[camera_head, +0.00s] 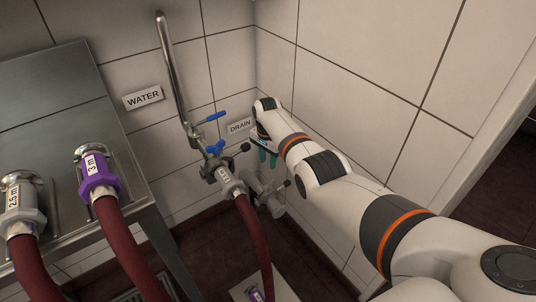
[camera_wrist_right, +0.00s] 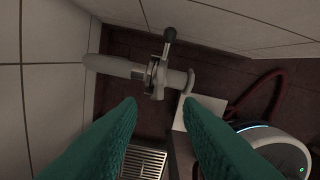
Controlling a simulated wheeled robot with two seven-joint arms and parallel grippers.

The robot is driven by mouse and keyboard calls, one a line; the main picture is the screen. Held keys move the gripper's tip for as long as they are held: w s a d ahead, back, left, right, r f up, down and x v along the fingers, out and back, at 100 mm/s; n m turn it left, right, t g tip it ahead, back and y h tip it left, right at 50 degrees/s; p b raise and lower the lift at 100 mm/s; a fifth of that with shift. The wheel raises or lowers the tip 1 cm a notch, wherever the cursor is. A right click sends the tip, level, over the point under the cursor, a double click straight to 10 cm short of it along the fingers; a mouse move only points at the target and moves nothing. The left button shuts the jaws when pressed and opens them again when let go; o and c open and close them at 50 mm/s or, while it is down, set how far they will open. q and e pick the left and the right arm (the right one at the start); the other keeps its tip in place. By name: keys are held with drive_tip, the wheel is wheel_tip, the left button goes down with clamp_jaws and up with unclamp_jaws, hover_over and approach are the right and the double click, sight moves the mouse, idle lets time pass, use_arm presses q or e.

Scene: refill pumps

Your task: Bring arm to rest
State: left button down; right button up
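My right arm (camera_head: 340,192) reaches from the lower right toward the tiled corner. My right gripper (camera_head: 266,156) is by the wall near the DRAIN sign. In the right wrist view its two green fingers (camera_wrist_right: 160,112) are spread wide with nothing between them. A grey pipe valve with a black-tipped lever (camera_wrist_right: 158,78) lies beyond the fingertips, apart from them. My left gripper is not in view.
A metal water pipe (camera_head: 172,70) with blue-handled valves (camera_head: 214,148) runs down the wall. A dark red hose (camera_head: 254,240) hangs from its coupling. Two more hoses with labelled couplings, one purple (camera_head: 97,172) and one grey (camera_head: 22,205), sit by the steel table (camera_head: 60,130). A floor grate (camera_wrist_right: 143,162) lies below.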

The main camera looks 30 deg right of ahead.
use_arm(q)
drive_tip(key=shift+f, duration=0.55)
use_arm(e)
drive_tip(key=shift+r, duration=0.25)
